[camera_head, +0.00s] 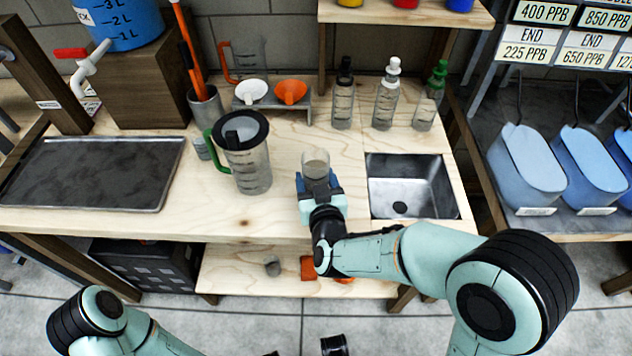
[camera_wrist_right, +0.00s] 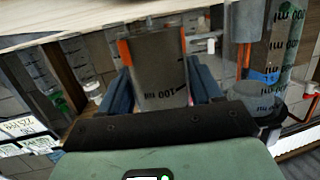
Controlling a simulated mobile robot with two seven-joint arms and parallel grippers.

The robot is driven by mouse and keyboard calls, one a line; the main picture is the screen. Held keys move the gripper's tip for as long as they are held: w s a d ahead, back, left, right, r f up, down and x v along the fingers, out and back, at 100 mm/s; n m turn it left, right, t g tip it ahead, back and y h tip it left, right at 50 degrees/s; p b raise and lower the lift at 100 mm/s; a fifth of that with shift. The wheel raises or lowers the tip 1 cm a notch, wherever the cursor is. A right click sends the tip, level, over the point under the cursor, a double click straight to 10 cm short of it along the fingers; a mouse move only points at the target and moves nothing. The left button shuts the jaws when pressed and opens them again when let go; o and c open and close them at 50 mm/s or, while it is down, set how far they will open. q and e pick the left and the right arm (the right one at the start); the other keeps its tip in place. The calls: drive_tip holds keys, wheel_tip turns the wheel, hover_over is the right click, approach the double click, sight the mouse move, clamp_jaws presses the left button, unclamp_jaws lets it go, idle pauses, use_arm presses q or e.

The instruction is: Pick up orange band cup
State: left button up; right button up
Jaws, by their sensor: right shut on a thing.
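In the right wrist view the cup (camera_wrist_right: 160,75) fills the space between the fingers and shows upside-down "100 ml" print. Orange strips show along both its sides; I cannot tell whether they are a band on the cup. My right gripper (camera_head: 319,187) is shut on this cup, one blue finger on each side. Of my left arm only upper links show at the bottom left; its gripper is out of view.
A lidded pitcher with green handle (camera_head: 248,165) stands left of the cup. A steel sink (camera_head: 405,182) is to the right. Several bottles (camera_head: 386,100) and a funnel stand (camera_head: 270,101) stand behind. A dark tray (camera_head: 90,175) lies left. The lower shelf (camera_head: 235,278) holds small items.

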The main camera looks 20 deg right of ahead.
use_arm(q)
wheel_tip(320, 180, up, 7)
drive_tip(key=s+g+p, duration=0.1)
drive_tip(key=s+p, duration=0.1)
drive_tip(key=p, duration=0.5)
drive_tip(key=shift+s+f+p, duration=0.2)
drive_tip(key=shift+s+p, duration=0.05)
drive_tip(key=shift+p, duration=0.05)
use_arm(e)
wheel_tip(320, 180, up, 17)
drive_tip(key=shift+r, duration=0.15)
